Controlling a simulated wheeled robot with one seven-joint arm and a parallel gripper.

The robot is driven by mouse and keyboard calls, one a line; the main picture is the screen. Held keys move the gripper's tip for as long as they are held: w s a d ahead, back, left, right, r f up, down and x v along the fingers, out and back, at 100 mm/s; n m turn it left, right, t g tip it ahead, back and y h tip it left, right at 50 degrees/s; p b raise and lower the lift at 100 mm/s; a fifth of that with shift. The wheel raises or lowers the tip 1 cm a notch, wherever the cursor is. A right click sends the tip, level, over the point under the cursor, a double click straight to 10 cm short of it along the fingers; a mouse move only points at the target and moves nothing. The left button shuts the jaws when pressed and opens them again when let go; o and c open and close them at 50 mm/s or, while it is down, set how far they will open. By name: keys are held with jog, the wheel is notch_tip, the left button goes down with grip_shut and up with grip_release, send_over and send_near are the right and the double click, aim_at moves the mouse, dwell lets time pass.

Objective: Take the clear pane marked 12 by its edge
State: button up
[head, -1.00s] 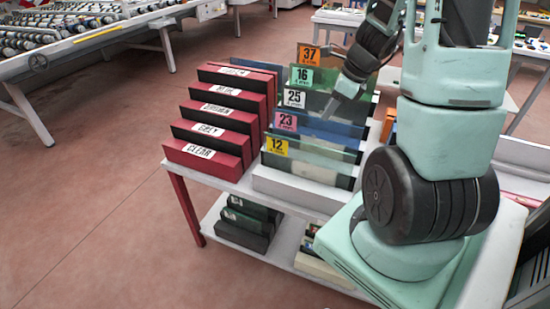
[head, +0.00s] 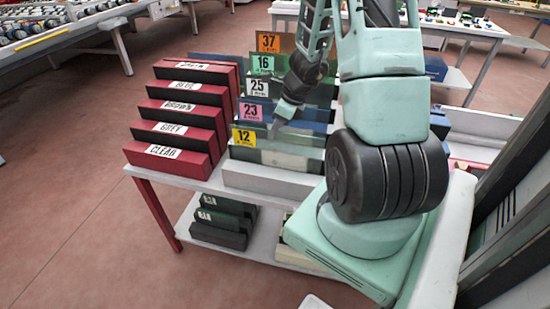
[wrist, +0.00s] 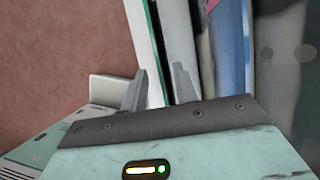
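The clear pane (head: 290,143) with the yellow 12 tag (head: 244,138) stands upright at the front of the rack of tagged panes in the head view. My gripper (head: 274,128) is at its top edge, just right of the tag. In the wrist view, my gripper (wrist: 160,88) has its two fingers apart. A pale pane with a thin green edge (wrist: 154,45) runs down into the gap between them, and seems to be the 12 pane. I see no finger pressing on it. The lower ends of the fingers are partly hidden.
Panes tagged 23 (head: 251,111), 25 (head: 256,87), 16 (head: 262,64) and 37 (head: 268,42) stand close behind. Red boxes, the front one marked CLEAR (head: 170,160), stand to the left. Dark blocks (head: 220,228) lie on the lower shelf. Open floor lies at left.

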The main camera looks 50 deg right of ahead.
jog(key=b, duration=0.1)
send_over(275, 156)
notch_tip(275, 156, down, 5)
jog(key=shift+w+r, duration=0.25)
jog(key=shift+w, duration=0.15)
grip_shut()
dwell(1.0)
